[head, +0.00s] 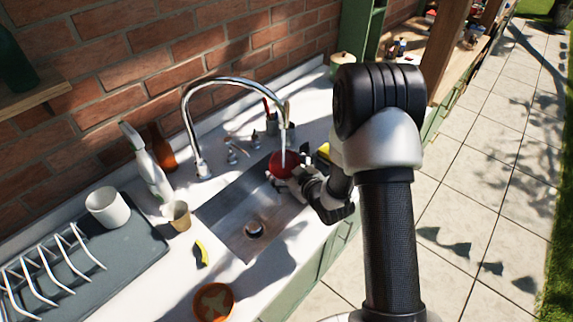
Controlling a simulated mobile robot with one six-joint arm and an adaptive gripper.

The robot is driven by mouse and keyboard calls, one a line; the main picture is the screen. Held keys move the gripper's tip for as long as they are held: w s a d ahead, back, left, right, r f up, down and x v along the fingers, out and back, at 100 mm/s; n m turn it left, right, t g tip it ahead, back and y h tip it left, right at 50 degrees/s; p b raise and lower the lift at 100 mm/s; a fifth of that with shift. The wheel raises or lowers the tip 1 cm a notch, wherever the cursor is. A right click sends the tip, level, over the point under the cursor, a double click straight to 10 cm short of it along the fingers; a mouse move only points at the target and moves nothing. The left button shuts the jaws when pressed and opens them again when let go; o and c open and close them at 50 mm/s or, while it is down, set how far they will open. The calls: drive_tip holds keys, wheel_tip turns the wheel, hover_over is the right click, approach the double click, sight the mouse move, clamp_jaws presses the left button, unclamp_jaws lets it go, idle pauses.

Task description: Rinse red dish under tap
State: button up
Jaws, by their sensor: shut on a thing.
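The red dish (284,161) is at the right end of the sink, held up under the end of the tap (219,83). A pale stream of water (283,145) runs from the spout down to the dish. My gripper (291,178) is shut on the near right side of the dish, and its fingers are small and partly hidden by my wrist. The steel sink (232,222) with its drain lies below and to the left of the dish. I cannot see whether the dish holds anything besides water.
An orange bowl (213,302), a yellow banana-like piece (202,252), a tan cup (178,215) and a spray bottle (147,165) stand left of the sink. A white mug (107,207) and a rack (48,268) are further left. A yellow sponge (324,151) lies right of the dish.

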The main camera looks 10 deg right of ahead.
sight(292, 158)
drive_tip(key=shift+f+b, duration=0.15)
drive_tip(key=shift+b, duration=0.25)
drive_tip(key=shift+d+t+b, duration=0.1)
drive_tip(key=shift+t+b, duration=0.3)
drive_tip(key=t+b, duration=0.1)
drive_tip(key=b, duration=0.1)
drive_tip(key=r+t+b, duration=0.1)
drive_tip(key=b, duration=0.1)
drive_tip(key=shift+w+d+r+y, duration=0.15)
drive_tip(key=shift+d+y, duration=0.1)
drive_tip(key=shift+y, duration=0.15)
drive_tip(key=t+b, duration=0.1)
drive_tip(key=b, duration=0.1)
drive_tip(key=t+b, duration=0.1)
drive_tip(key=b, duration=0.1)
drive_tip(key=shift+w+d+r+n, duration=0.15)
drive_tip(key=shift+d+r+n, duration=0.05)
drive_tip(key=shift+r+n, duration=0.15)
drive_tip(key=shift+w+d+r+t+y+b, duration=0.15)
drive_tip(key=shift+r+t+y+b, duration=0.15)
drive_tip(key=shift+t+b, duration=0.25)
drive_tip(key=shift+d+r+n+t, duration=0.1)
drive_tip(key=shift+r+n+t, duration=0.15)
drive_tip(key=shift+r+t, duration=0.2)
drive_tip(key=w+d+r, duration=0.2)
drive_tip(key=d+r, duration=0.2)
drive_tip(key=d, duration=0.3)
drive_tip(key=shift+d, duration=0.4)
